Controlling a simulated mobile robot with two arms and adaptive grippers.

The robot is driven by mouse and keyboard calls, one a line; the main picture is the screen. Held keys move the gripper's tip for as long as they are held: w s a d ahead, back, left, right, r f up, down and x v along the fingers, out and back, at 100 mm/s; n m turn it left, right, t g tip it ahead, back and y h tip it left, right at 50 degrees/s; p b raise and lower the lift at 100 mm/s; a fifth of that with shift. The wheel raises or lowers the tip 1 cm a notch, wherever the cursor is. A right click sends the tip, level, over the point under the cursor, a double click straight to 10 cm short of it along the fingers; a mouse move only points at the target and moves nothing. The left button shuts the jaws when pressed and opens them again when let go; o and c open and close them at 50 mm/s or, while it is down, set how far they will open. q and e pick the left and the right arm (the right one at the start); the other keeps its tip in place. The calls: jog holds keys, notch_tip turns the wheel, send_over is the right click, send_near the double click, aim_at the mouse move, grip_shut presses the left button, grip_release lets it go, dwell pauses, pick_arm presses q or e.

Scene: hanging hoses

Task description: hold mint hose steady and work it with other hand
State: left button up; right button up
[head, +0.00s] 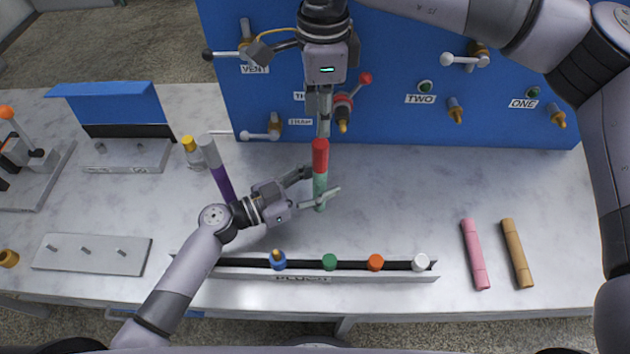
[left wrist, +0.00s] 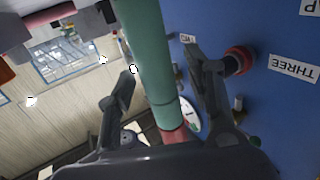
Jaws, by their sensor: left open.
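The mint hose (head: 320,186) with a red section (head: 320,154) is upright in the head view, above the middle of the table. My right gripper (head: 323,112) is directly above it, its fingers closed at the hose's top end. My left gripper (head: 314,184) is open, with one finger on each side of the lower mint part. In the left wrist view the mint hose (left wrist: 148,60) runs between the spread fingers of the left gripper (left wrist: 163,68), with some room on both sides. Its red section (left wrist: 174,135) shows low in that view, partly hidden by the gripper.
A blue panel (head: 390,125) with valves and labels stands behind. A long rack (head: 340,276) with several coloured caps lies in front. Pink (head: 475,254) and tan (head: 517,253) hoses lie at right. A purple hose (head: 222,184) is close to my left arm.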

aim_at(320, 159)
pick_arm(q)
jog(key=shift+c, duration=0.2)
grip_shut()
pick_arm(e)
jog(key=shift+o, duration=1.2)
jog(key=shift+f+m, duration=0.1)
jog(key=shift+m, duration=0.2)
jog(key=shift+o, duration=0.6)
jog(key=shift+m, duration=0.5)
notch_tip(320, 159, down, 12)
jog(key=shift+c, duration=0.5)
grip_shut()
